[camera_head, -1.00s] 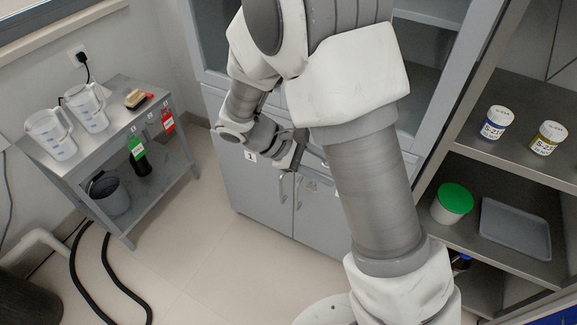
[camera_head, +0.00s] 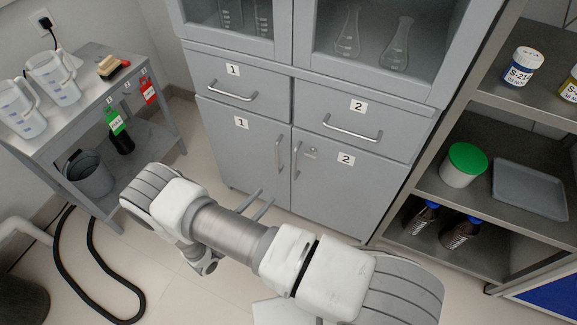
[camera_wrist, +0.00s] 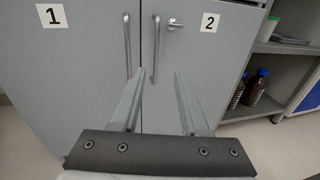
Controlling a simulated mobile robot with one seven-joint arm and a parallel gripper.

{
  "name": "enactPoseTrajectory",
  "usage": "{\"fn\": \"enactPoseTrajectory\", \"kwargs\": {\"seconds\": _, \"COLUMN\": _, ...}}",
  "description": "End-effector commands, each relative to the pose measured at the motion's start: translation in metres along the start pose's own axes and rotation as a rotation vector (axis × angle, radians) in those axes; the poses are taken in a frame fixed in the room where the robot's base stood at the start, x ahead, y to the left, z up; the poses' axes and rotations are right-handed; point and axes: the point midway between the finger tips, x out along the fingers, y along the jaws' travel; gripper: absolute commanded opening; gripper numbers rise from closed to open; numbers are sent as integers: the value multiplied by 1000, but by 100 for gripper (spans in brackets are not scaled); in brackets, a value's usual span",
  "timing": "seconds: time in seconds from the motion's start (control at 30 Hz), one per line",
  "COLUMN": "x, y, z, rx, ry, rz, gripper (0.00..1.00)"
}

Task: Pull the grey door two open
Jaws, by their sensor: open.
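Grey door two (camera_head: 335,185), the lower right cabinet door marked 2, is shut. It has a vertical bar handle (camera_head: 296,160) by its left edge and a small lock (camera_head: 311,152) beside that. In the wrist view, door two (camera_wrist: 205,70) shows its handle (camera_wrist: 155,48) straight ahead, close to the handle of door one (camera_wrist: 127,45). My gripper (camera_wrist: 158,75) is open and empty. Its fingers point at the doors, and door two's handle appears between the fingertips, with its lower end near their level. I cannot tell the exact distance. In the head view, my gripper (camera_head: 263,198) is low before the doors.
Door one (camera_head: 245,155) and the drawers (camera_head: 352,125) above are shut. An open shelf with a green-lidded tub (camera_head: 462,165) and a tray (camera_head: 530,188) stands right. A side table (camera_head: 90,85) with jugs stands left; black hoses (camera_head: 95,270) lie on the floor.

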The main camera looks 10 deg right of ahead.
Motion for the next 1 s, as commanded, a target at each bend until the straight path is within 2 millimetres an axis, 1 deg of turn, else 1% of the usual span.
{"fn": "enactPoseTrajectory", "kwargs": {"seconds": 0.03, "x": -2, "y": -1, "z": -8, "rx": -11, "ry": -8, "rz": 20, "gripper": 45}}
{"fn": "enactPoseTrajectory", "kwargs": {"seconds": 0.1, "x": -3, "y": -1, "z": -13, "rx": -20, "ry": -13, "rz": 35, "gripper": 45}}
{"fn": "enactPoseTrajectory", "kwargs": {"seconds": 0.17, "x": -1, "y": -1, "z": -14, "rx": -22, "ry": -15, "rz": 39, "gripper": 45}}
{"fn": "enactPoseTrajectory", "kwargs": {"seconds": 0.27, "x": 9, "y": -1, "z": -14, "rx": -22, "ry": -16, "rz": 38, "gripper": 45}}
{"fn": "enactPoseTrajectory", "kwargs": {"seconds": 0.37, "x": 25, "y": -1, "z": -14, "rx": -23, "ry": -15, "rz": 35, "gripper": 45}}
{"fn": "enactPoseTrajectory", "kwargs": {"seconds": 0.8, "x": 121, "y": 2, "z": -13, "rx": -21, "ry": -15, "rz": 32, "gripper": 45}}
{"fn": "enactPoseTrajectory", "kwargs": {"seconds": 1.0, "x": 154, "y": 4, "z": -12, "rx": -20, "ry": -14, "rz": 33, "gripper": 45}}
